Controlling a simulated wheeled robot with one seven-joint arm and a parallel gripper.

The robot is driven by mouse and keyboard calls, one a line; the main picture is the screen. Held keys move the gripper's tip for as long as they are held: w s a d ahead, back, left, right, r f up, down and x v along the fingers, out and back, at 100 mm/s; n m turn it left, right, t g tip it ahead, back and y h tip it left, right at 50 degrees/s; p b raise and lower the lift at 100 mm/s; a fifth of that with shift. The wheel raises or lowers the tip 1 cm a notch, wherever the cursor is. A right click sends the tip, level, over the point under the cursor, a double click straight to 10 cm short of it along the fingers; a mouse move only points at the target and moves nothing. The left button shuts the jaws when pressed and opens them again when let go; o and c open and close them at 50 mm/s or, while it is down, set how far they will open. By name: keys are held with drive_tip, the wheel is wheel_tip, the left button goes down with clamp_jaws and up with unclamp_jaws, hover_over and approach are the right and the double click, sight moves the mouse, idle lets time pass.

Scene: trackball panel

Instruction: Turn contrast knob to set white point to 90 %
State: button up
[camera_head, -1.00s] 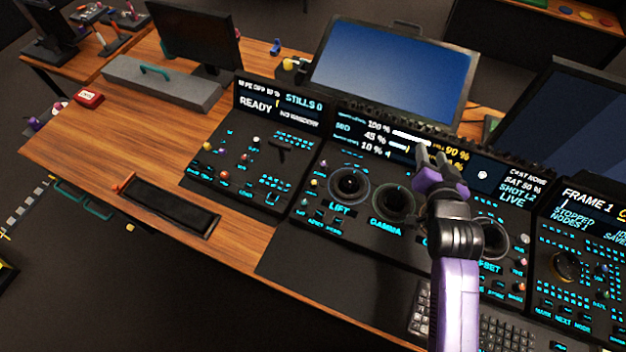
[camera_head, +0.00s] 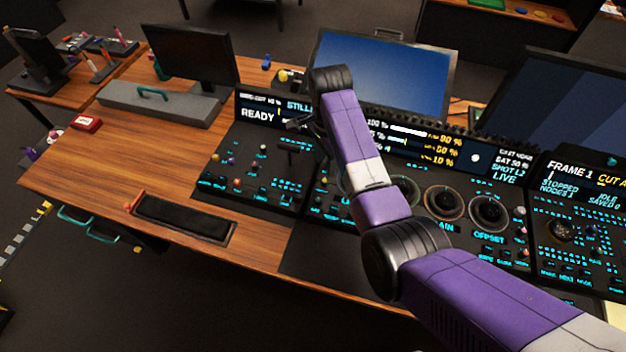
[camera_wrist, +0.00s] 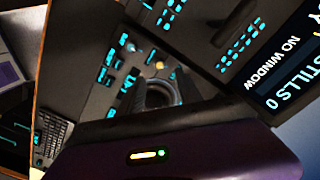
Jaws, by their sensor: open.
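The contrast knob cannot be told apart by label; small knobs on the trackball panel's left side are mostly behind my arm in the head view. My gripper (camera_head: 300,123) is open, partly hidden behind my purple arm, above the border of the left panel and the trackball panel. No grasped object shows.
The left panel (camera_head: 235,180) reads READY. A large monitor (camera_head: 385,72) stands behind the displays. The gain ring (camera_head: 444,202) and offset ring (camera_head: 488,211) are uncovered on the right.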

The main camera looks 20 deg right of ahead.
sight(324, 180)
drive_tip(key=shift+a+f, duration=0.2)
drive_tip(key=shift+f, duration=0.35)
wheel_tip(324, 180, down, 7)
drive_tip(key=shift+d+r, duration=0.15)
clamp_jaws()
